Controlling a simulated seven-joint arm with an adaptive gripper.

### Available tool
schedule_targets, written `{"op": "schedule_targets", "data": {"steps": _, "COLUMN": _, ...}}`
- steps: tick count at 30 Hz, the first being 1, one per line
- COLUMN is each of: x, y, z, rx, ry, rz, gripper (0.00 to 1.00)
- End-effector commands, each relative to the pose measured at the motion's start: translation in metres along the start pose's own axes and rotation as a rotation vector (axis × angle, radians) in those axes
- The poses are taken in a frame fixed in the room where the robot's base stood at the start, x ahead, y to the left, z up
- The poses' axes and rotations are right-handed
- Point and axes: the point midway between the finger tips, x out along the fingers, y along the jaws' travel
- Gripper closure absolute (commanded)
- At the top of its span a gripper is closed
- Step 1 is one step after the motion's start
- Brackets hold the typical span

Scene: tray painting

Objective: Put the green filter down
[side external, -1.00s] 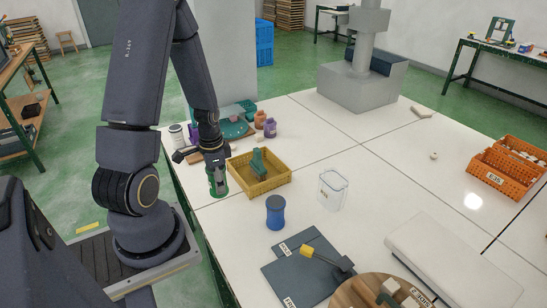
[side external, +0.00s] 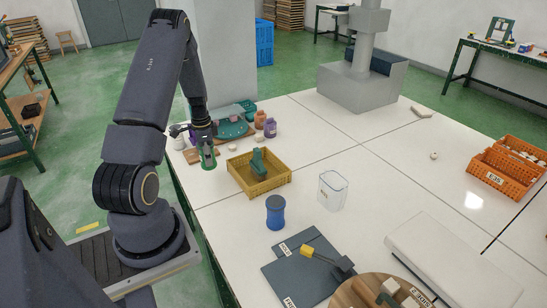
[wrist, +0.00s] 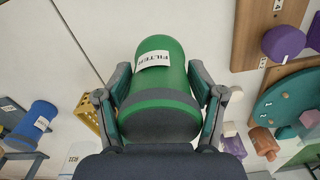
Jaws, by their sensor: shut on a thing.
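My gripper (side external: 206,146) is shut on the green filter (side external: 208,161). It is near the left edge of the white table, left of the yellow crate. In the wrist view the filter (wrist: 160,70) is a green cylinder with a dark grey band and a white "FILTER" label, between my two fingers (wrist: 160,98). I cannot tell whether its lower end touches the table.
A yellow crate (side external: 240,181) with a green thing inside stands just right of the filter. A wooden block (side external: 191,155) lies close on its left. A teal round palette (side external: 238,130), purple and orange pots stand behind. A blue-sided can (side external: 275,215) stands nearer the camera.

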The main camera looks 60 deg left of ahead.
Motion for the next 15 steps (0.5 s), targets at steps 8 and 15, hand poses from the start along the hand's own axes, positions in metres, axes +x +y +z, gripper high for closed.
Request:
{"op": "schedule_targets", "data": {"steps": 8, "x": 0.025, "y": -0.016, "z": -0.01, "rx": 0.0, "ry": -0.001, "rz": 0.001, "gripper": 0.73}}
{"op": "schedule_targets", "data": {"steps": 15, "x": 0.052, "y": -0.015, "z": -0.009, "rx": 0.0, "ry": 0.0, "rz": 0.0, "gripper": 0.73}}
